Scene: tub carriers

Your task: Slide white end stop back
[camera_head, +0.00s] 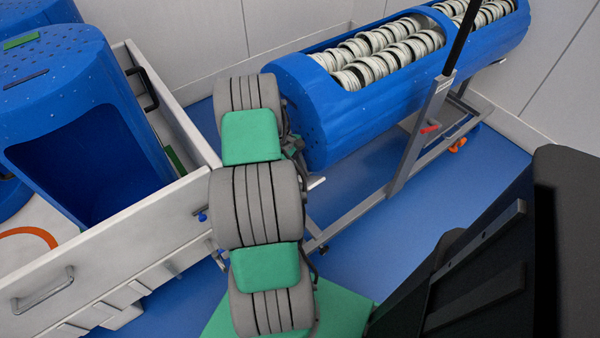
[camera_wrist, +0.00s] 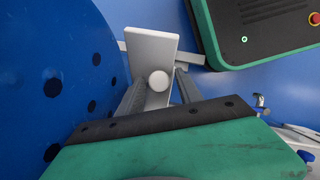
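The white end stop (camera_wrist: 150,48) is a flat pale plate with a round knob (camera_wrist: 158,80) in the wrist view, beside the end of a blue perforated drum (camera_wrist: 60,70). My gripper (camera_wrist: 158,76) has its two dark fingers spread, one on each side of the knob. A gap shows at each side of the knob, so the fingers look open and not clamped. In the head view a small white piece, likely the end stop (camera_head: 316,182), shows past my arm below the drum (camera_head: 300,125); my arm hides the fingers there.
The drum lies on a grey wheeled frame (camera_head: 405,150) with a red handle (camera_head: 430,129) and holds rows of white rings (camera_head: 385,55). A white crate (camera_head: 130,240) with blue tubs (camera_head: 75,130) stands at left. Blue floor (camera_head: 370,230) is clear between frame and my base.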

